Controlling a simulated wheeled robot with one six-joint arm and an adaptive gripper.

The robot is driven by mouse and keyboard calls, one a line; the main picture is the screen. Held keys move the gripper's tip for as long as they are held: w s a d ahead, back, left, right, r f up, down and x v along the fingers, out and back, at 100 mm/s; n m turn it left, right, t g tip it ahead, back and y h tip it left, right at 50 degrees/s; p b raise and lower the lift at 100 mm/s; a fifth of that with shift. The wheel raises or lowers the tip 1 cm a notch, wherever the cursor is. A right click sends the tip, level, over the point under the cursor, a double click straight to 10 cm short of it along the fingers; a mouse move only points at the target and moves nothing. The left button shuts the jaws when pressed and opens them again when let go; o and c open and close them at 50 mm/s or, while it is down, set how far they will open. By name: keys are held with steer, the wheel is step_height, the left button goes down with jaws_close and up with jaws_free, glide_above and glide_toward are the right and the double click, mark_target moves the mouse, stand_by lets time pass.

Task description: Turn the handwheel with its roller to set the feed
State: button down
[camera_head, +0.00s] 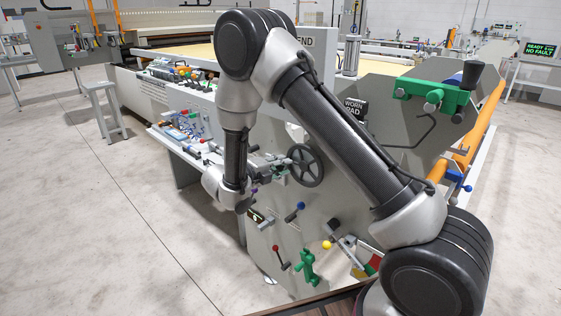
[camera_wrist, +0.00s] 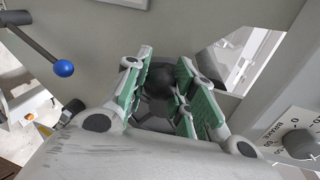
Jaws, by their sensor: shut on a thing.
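The dark spoked handwheel (camera_head: 305,166) stands on the grey side panel of the gantry, just left of my upper arm link in the head view. My gripper (camera_head: 279,164) reaches the wheel's left side there and looks small, so its fingers are hard to make out. In the wrist view my gripper (camera_wrist: 163,72) has its green-padded fingers on both sides of a dark rounded roller (camera_wrist: 160,77), and it is shut on it. Part of the dark wheel shows behind and below the roller. The rest of the wheel is hidden by the fingers and my wrist.
A blue-knobbed lever (camera_wrist: 62,68) sticks out left of my gripper in the wrist view; a brake dial (camera_wrist: 299,143) is at right. Below the wheel are a red-knobbed lever (camera_head: 276,249) and a green handle (camera_head: 309,268). A green clamp (camera_head: 437,96) sits upper right.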

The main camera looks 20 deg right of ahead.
mark_target(297, 179)
steer(key=shift+s+f+n+g, duration=0.15)
steer(key=shift+f+n+g, duration=0.15)
steer(key=shift+f+n, duration=0.75)
steer(key=f+n, duration=0.1)
steer(key=n, duration=0.1)
steer(key=s+d+f+n+h, duration=0.1)
steer(key=n, duration=0.1)
steer(key=shift+s+n+g, duration=0.2)
steer(key=shift+n+g, duration=0.15)
steer(key=shift+g, duration=0.05)
steer(key=shift+s+d+f+n+h, duration=0.15)
steer(key=shift+s+f+n+h, duration=0.15)
steer(key=shift+n, duration=0.35)
steer(key=shift+s+d+f+n+h, duration=0.15)
steer(key=shift+s+n+h, duration=0.1)
steer(key=shift+n, duration=0.4)
steer(key=c, duration=1.1)
jaws_free()
steer(key=shift+c, duration=0.2)
